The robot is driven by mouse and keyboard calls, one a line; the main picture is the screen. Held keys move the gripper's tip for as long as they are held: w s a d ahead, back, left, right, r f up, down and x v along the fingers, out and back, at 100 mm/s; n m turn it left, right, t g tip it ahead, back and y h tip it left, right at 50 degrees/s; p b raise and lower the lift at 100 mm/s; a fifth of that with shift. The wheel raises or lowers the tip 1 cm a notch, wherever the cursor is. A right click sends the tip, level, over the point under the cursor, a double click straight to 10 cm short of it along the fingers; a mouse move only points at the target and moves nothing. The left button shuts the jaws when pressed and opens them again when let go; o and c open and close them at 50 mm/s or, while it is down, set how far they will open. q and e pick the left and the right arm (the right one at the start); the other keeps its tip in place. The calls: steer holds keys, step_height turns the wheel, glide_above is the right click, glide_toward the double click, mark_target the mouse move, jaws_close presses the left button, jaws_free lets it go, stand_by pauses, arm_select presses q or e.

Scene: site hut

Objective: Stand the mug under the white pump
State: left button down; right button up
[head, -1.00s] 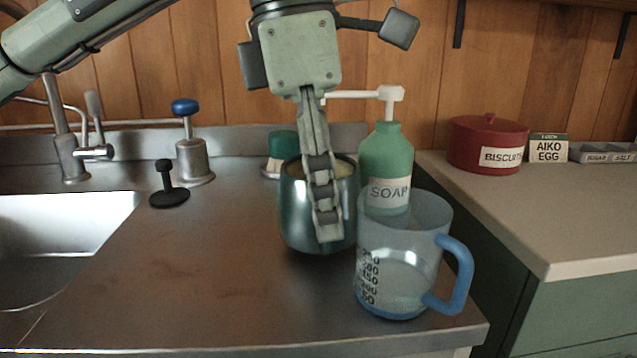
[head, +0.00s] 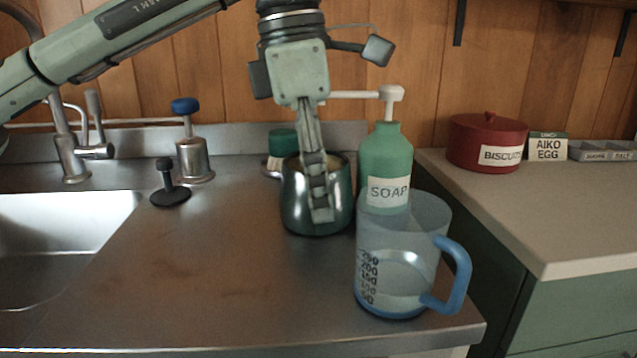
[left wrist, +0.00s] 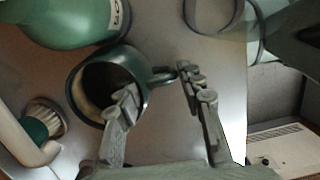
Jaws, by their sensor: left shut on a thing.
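The mug (head: 292,207) is dark, shiny green metal and upright, left of the soap bottle in the head view. My left gripper (head: 320,195) is shut on it from above; in the left wrist view the gripper (left wrist: 160,98) has one finger over the mug's opening and the other beyond its handle side. The mug (left wrist: 76,92) looks empty there. I cannot tell whether its base touches the counter. My right gripper is not in view.
A clear measuring jug (head: 395,265) with a blue handle stands in front of the bottle, close to the mug's right. A green-topped brush (head: 282,142) is behind the mug. A black plunger-like stopper (head: 170,190), a blue-topped dispenser (head: 190,150) and the sink (head: 60,240) are left.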

arm_select(q)
steer(key=c, duration=1)
jaws_free()
steer(key=shift+o, duration=0.2)
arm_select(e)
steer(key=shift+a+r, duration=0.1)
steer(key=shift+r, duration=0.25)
arm_select(q)
steer(key=shift+r, duration=0.25)
step_height(320, 180, up, 12)
steer(key=a+p, duration=0.1)
steer(key=shift+w+a+f, duration=0.15)
steer(key=shift+a, duration=0.25)
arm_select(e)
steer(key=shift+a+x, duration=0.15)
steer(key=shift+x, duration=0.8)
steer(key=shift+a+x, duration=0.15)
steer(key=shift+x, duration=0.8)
arm_select(q)
steer(key=shift+p, duration=0.3)
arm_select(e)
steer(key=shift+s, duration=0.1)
